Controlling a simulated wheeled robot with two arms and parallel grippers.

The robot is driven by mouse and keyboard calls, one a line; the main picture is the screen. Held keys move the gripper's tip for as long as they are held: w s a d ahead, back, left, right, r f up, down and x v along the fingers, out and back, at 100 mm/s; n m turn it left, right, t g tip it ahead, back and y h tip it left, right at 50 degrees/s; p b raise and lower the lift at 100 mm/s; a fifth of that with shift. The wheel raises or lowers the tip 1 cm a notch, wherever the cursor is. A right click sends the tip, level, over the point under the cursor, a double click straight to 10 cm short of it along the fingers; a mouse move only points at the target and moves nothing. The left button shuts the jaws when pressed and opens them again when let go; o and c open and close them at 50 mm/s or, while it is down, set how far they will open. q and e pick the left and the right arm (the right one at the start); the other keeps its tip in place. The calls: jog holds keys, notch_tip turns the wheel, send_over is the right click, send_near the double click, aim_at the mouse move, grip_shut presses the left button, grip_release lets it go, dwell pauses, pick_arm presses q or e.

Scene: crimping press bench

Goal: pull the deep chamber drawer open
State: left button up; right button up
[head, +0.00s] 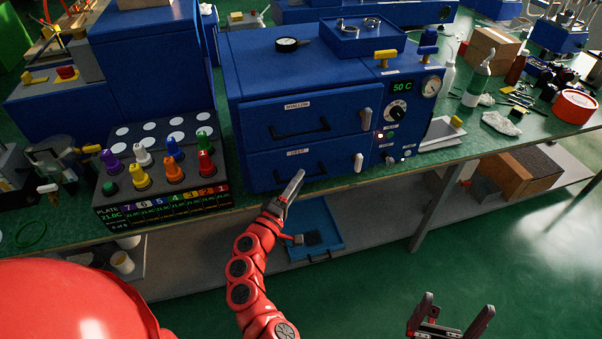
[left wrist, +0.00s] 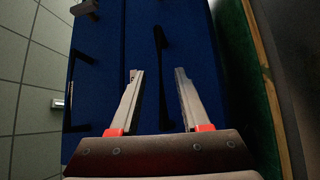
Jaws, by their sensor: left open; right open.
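The blue chamber unit has a lower drawer labelled DEEP (head: 275,170), which looks shut flush with the front. Its dark bar handle (head: 312,177) is partly hidden by my left gripper (head: 293,184), which is at the drawer front. In the left wrist view the left gripper (left wrist: 158,73) is open, and the dark handle (left wrist: 161,55) shows lengthwise between its fingers. Contact with the handle cannot be told. My right gripper (head: 452,312) is open and empty, low at the right, away from the bench.
The SHALLOW drawer (head: 290,117) above is shut; grey latches (head: 366,118) and (head: 358,162) sit at the drawers' right ends. A rack of coloured plugs (head: 160,185) stands to the left. A blue tray (head: 325,250) lies on the shelf below. The floor in front is clear.

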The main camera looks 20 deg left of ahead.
pick_arm(q)
jog(key=shift+x, duration=1.2)
grip_shut()
dwell(0.6)
